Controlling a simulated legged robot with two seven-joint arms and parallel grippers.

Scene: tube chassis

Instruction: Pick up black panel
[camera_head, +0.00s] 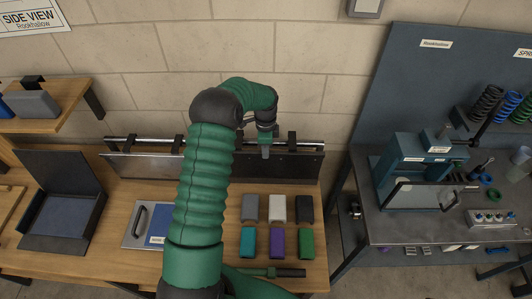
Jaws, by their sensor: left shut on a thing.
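The black panel (298,167) stands upright against the wall at the back of the wooden workbench, below a metal rail. My left gripper (265,152) is at the panel's upper edge, its fingers pointing down. It is shut on the black panel. My green left arm crosses the middle of the view and hides part of the bench and the panel's left side. My right gripper is not in view.
A silver panel (140,167) stands left of my arm. Several small coloured blocks (277,241) lie on the bench (100,266) in front of the black panel. An open dark box (62,212) is at left. A grey-topped table (400,230) with a teal machine (408,160) stands right, across a gap.

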